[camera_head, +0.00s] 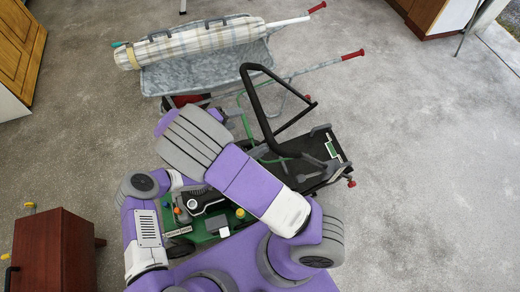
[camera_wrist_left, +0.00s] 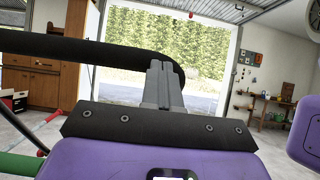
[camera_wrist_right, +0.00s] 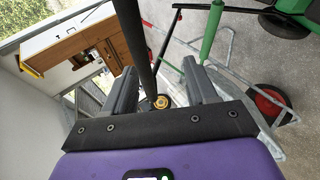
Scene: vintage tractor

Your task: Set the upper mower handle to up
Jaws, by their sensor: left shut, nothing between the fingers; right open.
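In the left wrist view, the black bar (camera_wrist_left: 90,50) runs across and curves down just beyond my left gripper (camera_wrist_left: 165,68), whose fingers are shut together and empty. In the right wrist view, the black bar (camera_wrist_right: 133,40) comes down from the top between the fingers of my open right gripper (camera_wrist_right: 165,78), close to the left finger. I cannot tell whether it touches.
A grey wheelbarrow (camera_head: 205,75) with red grips holds a rolled plaid bundle (camera_head: 195,42) behind the handle. A brown cabinet (camera_head: 55,250) stands at lower left. The floor at right is clear.

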